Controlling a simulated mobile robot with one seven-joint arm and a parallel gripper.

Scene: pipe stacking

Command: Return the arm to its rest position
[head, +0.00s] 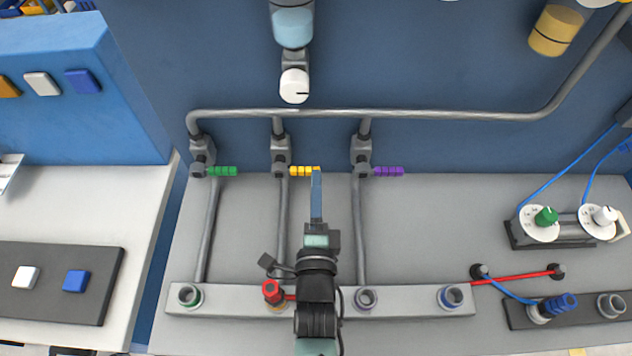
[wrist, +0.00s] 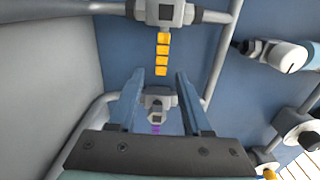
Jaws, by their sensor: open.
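My gripper (head: 316,172) reaches up the middle of the grey panel in the head view, its blue fingers just right of the yellow valve handle (head: 304,171). In the wrist view my gripper (wrist: 158,82) shows two blue fingers spread apart with nothing held between them. The yellow handle (wrist: 162,55) hangs beyond the fingertips there, and I cannot tell whether they touch it. The purple handle (wrist: 156,129) shows small between the fingers. My arm hides part of the panel's front strip in the head view.
A green handle (head: 222,171) and a purple handle (head: 388,171) flank the yellow one. A grey pipe (head: 400,114) runs behind them. A red plug (head: 272,291) sits in the socket strip (head: 420,299). Dials (head: 545,216) and cables stand at right.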

